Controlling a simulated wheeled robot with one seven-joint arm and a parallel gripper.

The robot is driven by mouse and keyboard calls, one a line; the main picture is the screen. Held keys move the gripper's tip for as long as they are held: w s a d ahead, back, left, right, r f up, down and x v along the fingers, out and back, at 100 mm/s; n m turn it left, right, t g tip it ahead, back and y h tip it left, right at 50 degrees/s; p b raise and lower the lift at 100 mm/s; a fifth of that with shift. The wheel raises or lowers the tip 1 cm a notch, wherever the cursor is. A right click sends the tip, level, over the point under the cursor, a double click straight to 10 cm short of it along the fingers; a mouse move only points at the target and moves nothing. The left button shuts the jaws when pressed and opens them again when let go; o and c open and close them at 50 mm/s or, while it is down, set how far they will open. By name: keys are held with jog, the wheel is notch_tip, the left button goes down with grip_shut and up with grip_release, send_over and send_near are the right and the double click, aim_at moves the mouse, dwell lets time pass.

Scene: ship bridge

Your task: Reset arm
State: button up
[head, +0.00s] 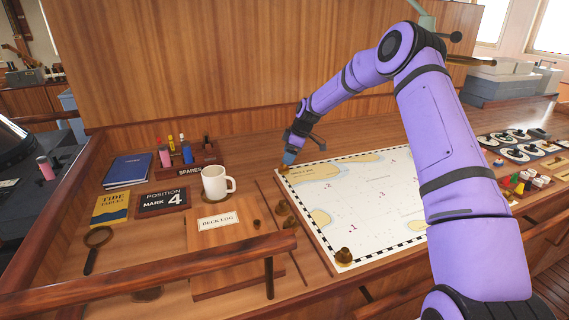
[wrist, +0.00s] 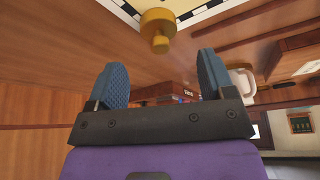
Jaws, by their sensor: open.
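My gripper (head: 290,157) is at the far left corner of the chart (head: 376,212), low over the table. In the wrist view its two blue fingers (wrist: 162,82) stand apart with nothing between them. A brass weight (wrist: 158,25) is just beyond the fingertips, at the chart's corner. In the head view this weight (head: 283,170) shows only in part, right by the fingertips. My purple arm covers the right part of the chart.
Another brass weight (head: 345,257) sits on the chart's near left corner. Left of the chart are a white mug (head: 217,183), the deck log (head: 218,222), a spares rack (head: 190,166), a magnifier (head: 97,238) and books. A wooden rail (head: 150,266) runs along the front.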

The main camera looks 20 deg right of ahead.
jog(key=s+a+r+m+h, duration=0.1)
jog(key=s+r, duration=0.4)
jog(key=r, duration=0.4)
jog(key=s+a+r+m+h, duration=0.1)
jog(key=s+r, duration=0.4)
jog(key=r, duration=0.4)
jog(key=s+a+r+m+t+h, duration=0.1)
jog(key=s+r+m, duration=0.1)
jog(key=s+r, duration=0.45)
jog(key=s+a+r+m+h, duration=0.15)
jog(key=s+r, duration=0.25)
jog(key=s, duration=0.5)
jog(key=s+d+r+m+t, duration=0.1)
jog(key=s+m, duration=0.6)
jog(key=s, duration=2.1)
jog(key=shift+s+d+m+t, duration=0.3)
jog(key=shift+s+m+t, duration=0.05)
jog(key=shift+t, duration=0.35)
jog(key=shift+y, duration=0.25)
